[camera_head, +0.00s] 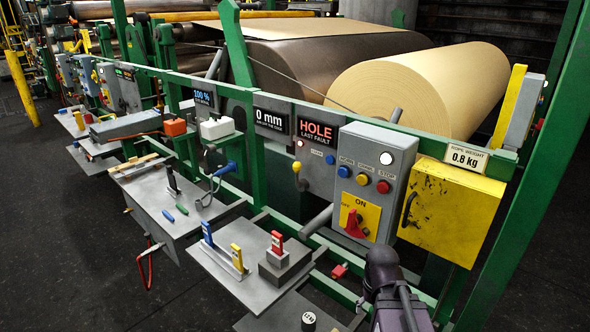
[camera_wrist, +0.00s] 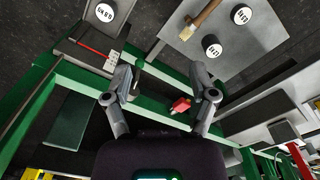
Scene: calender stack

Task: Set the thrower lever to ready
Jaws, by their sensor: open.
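No readable label marks the thrower lever, so I cannot tell which lever it is. In the head view, a blue-handled lever (camera_head: 225,169) sticks out from the green frame, left of centre. A yellow-knobbed lever (camera_head: 297,170) is on the grey panel below the HOLE display. A red rotary switch (camera_head: 355,224) sits on a yellow plate marked ON. In the wrist view my gripper (camera_wrist: 160,72) is open, with its fingers spread and nothing held. A small red piece (camera_wrist: 180,104) shows between the fingers, near the right one; it also shows in the head view (camera_head: 340,271).
A yellow box (camera_head: 452,212) stands right of the grey control box (camera_head: 376,160). Green rails run across the front. A shelf (camera_head: 232,283) carries blue, yellow and red upright pieces. In the wrist view a grey plate (camera_wrist: 216,60) holds black, white-topped weights and a wooden-handled tool.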

